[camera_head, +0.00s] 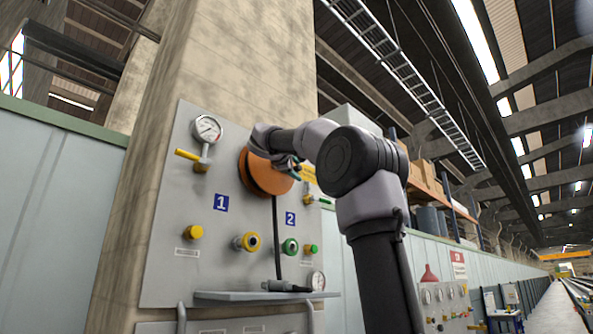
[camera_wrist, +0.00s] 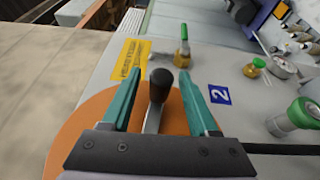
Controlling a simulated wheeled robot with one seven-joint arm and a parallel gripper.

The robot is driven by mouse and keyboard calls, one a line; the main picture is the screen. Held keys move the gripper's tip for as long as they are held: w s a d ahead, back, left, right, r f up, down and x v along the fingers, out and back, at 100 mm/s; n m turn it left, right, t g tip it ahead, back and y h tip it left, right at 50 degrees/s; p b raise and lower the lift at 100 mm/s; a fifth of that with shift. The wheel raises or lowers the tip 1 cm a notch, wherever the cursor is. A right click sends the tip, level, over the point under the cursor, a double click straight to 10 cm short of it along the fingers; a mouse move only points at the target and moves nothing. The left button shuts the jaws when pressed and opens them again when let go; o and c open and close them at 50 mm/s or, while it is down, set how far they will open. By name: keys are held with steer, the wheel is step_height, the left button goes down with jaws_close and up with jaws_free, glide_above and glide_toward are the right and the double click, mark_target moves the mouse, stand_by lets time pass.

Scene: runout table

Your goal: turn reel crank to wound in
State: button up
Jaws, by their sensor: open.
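The reel (camera_head: 262,178) is an orange disc on the upper part of a grey wall panel, and my arm partly covers it in the head view. A dark hose hangs from it down to a small shelf. In the wrist view the orange reel (camera_wrist: 75,125) lies behind my gripper. The crank's black knob (camera_wrist: 157,84) stands on a grey crank arm. My gripper (camera_wrist: 158,82) is open, with one teal finger on each side of the knob. A gap shows between the knob and each finger. In the head view my gripper (camera_head: 288,168) is small and partly hidden.
The panel (camera_head: 175,265) carries a gauge (camera_head: 207,129), a yellow lever valve (camera_head: 188,155) and several couplings, with the shelf (camera_head: 265,296) below. In the wrist view, a yellow label (camera_wrist: 130,58) and a green-topped valve (camera_wrist: 183,45) are beyond the fingers.

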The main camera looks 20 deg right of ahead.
jaws_close()
stand_by(1.3)
